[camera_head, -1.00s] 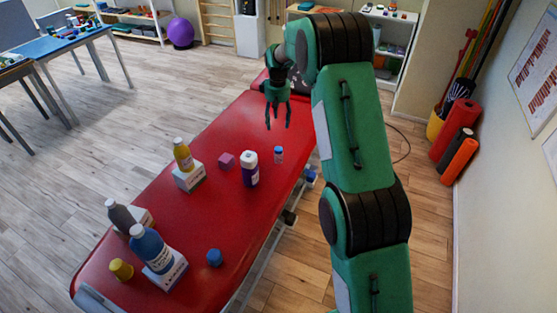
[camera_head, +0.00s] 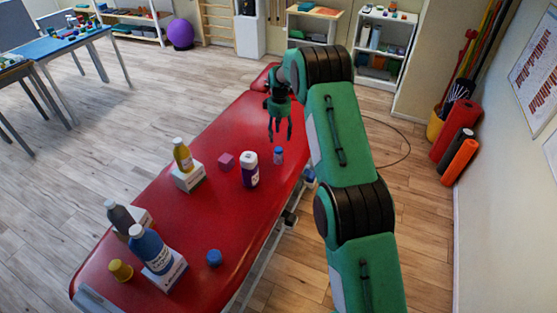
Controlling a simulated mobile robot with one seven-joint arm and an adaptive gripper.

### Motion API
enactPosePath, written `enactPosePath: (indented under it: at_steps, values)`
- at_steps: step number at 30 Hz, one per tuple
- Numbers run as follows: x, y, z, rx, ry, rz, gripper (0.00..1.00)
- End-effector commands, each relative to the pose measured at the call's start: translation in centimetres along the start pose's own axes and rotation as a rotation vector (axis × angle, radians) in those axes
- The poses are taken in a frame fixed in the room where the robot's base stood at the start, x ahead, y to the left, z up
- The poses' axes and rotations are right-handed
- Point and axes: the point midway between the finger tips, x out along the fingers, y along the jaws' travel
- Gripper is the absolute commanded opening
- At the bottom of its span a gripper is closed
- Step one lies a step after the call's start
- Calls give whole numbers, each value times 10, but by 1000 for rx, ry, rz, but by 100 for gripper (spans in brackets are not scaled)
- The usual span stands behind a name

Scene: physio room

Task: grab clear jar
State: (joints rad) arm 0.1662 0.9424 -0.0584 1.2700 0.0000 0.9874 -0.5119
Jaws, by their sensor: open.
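My gripper (camera_head: 280,137) is open, with its fingers pointing down above the far part of the red treatment table (camera_head: 215,155). A small jar (camera_head: 278,157) with a blue upper part stands upright on the table, just below my fingertips in the picture. It looks pale, but it is too small to tell whether it is clear. My fingers look apart from it and empty. A larger white and purple container (camera_head: 249,172) stands to its left and nearer the camera. No other thing in view is plainly a clear jar.
A blue bottle (camera_head: 145,244), a grey bottle (camera_head: 119,215), a yellow cup (camera_head: 121,270) and a blue object (camera_head: 214,257) are at the near end.

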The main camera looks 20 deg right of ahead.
Motion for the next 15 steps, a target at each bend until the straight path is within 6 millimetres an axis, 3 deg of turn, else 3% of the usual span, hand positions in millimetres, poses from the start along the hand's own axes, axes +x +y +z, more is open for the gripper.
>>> enactPosePath:
  at_steps: [15]
  values:
    - [68,0,0,0,-1,-1,58]
